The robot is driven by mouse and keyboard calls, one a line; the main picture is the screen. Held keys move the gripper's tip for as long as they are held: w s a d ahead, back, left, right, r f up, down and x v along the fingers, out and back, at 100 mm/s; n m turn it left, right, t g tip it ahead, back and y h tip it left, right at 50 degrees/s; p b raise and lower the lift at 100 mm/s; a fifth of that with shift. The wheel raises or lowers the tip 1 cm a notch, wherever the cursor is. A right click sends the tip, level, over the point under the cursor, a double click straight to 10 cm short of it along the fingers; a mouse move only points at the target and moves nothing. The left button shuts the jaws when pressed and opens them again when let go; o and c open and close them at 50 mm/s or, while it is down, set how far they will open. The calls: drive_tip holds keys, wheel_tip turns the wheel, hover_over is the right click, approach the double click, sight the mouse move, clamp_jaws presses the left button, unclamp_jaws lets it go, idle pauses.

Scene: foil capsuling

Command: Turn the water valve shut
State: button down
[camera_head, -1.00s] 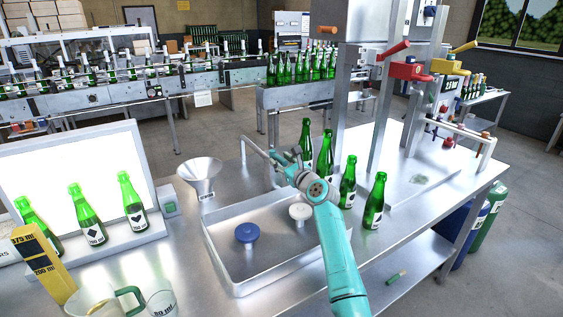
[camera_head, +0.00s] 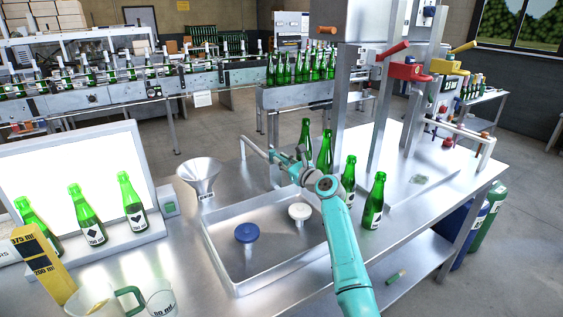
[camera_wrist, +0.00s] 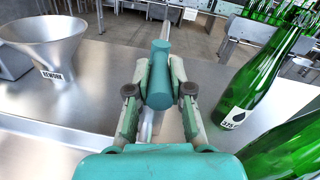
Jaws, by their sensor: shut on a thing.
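The water valve shows as a grey pipe (camera_head: 255,147) rising at the back edge of the metal basin (camera_head: 216,250). In the wrist view a teal cylindrical handle (camera_wrist: 160,84) on the grey pipe (camera_wrist: 165,30) sits between my fingers. My gripper (camera_wrist: 157,92) is shut on this handle, one finger on each side. In the head view my gripper (camera_head: 283,160) is at the pipe's right end, and it hides most of the handle and valve body there.
Green bottles (camera_head: 325,152) stand close right of my gripper; one (camera_wrist: 255,80) is near it in the wrist view. A metal funnel (camera_head: 199,175) stands left. The basin holds a blue knob (camera_head: 247,232) and a white knob (camera_head: 299,212).

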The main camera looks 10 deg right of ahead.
drive_tip(key=shift+w+d+n+g+y, duration=0.15)
drive_tip(key=shift+d+n+g+y, duration=0.1)
drive_tip(key=shift+n+g+y, duration=0.4)
drive_tip(key=shift+w+d+n+g+y, duration=0.25)
drive_tip(key=shift+n+y, duration=0.25)
drive_tip(key=shift+y, duration=0.3)
drive_tip(key=shift+w+d+n+g+y, duration=0.1)
drive_tip(key=shift+d+n+g+y, duration=0.1)
drive_tip(key=shift+n+g+y, duration=0.45)
drive_tip(key=shift+f, duration=0.1)
drive_tip(key=c, duration=1)
unclamp_jaws()
drive_tip(key=shift+c, duration=0.2)
drive_tip(key=shift+r, duration=0.2)
wheel_tip(320, 180, up, 10)
drive_tip(key=shift+f, duration=0.15)
